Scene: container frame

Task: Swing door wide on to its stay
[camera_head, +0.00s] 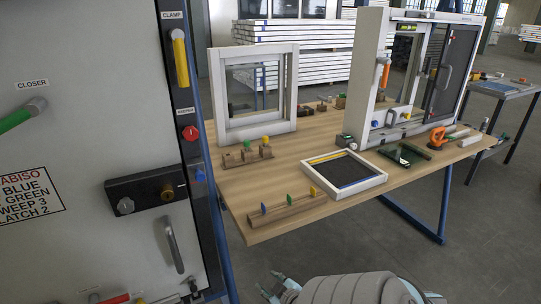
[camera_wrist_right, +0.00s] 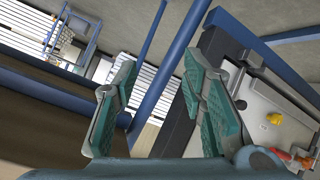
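A large grey door panel (camera_head: 85,130) fills the left of the head view, beside a dark frame post (camera_head: 183,110). It carries a black lock plate (camera_head: 147,192), a grey pull handle (camera_head: 174,244) and a green-gripped closer lever (camera_head: 22,115). I cannot tell whether it is ajar, and no stay is clearly identifiable. My right gripper (camera_head: 281,288) is low in the head view, right of the door and apart from it. In the right wrist view its teal-padded fingers (camera_wrist_right: 158,100) are spread, with nothing between them. My left gripper is not in view.
A yellow clamp handle (camera_head: 181,60) and a red knob (camera_head: 190,133) sit on the post. A wooden workbench (camera_head: 300,210) stands to the right, bearing a white window frame (camera_head: 290,90), a sliding unit (camera_head: 372,60) and a tray (camera_head: 382,177). Grey floor before the bench looks clear.

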